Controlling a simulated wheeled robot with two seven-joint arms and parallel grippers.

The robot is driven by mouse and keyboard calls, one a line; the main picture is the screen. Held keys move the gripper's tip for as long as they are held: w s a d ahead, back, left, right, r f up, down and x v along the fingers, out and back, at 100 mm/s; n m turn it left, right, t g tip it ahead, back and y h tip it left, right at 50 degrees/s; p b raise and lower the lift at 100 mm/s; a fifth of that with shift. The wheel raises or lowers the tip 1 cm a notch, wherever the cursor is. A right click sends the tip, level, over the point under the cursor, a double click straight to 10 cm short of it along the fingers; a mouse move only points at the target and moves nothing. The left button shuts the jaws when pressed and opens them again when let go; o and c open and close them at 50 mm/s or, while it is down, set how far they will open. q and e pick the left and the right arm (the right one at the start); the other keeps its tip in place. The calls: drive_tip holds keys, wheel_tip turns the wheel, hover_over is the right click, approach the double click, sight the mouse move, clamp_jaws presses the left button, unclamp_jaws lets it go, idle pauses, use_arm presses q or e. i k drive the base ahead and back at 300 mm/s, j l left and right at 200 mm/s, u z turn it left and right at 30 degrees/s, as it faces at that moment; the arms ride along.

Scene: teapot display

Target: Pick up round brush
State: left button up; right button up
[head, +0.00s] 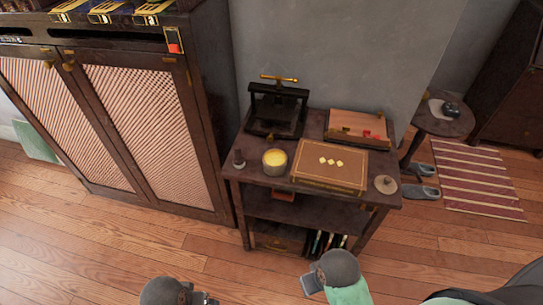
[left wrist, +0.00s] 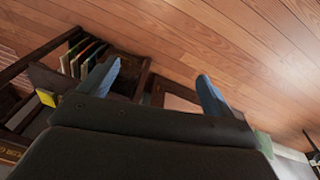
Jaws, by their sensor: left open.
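I cannot say for sure which thing is the round brush. A small dark upright piece (head: 239,158) stands at the left front corner of the small dark table (head: 262,177). A pale round piece with a small knob (head: 386,184) lies at the right front corner. My left gripper (head: 208,299) is at the bottom edge of the head view, mostly cut off. In the left wrist view its blue fingers (left wrist: 158,82) are spread with nothing between them. My right gripper (head: 308,285) is low in front of the table, apart from everything on it; its jaws are unclear.
Books (head: 322,243) stand on the lower shelf. A cabinet (head: 135,110) is left. Floor in front is clear.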

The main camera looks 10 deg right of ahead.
sight(239, 161)
drive_tip(key=i+j+z, duration=0.2)
drive_tip(key=j+z, duration=0.25)
drive_tip(key=j, duration=1.45)
drive_tip(key=k+j+z, duration=0.1)
drive_tip(key=j+z, duration=0.35)
drive_tip(key=j, duration=1.4)
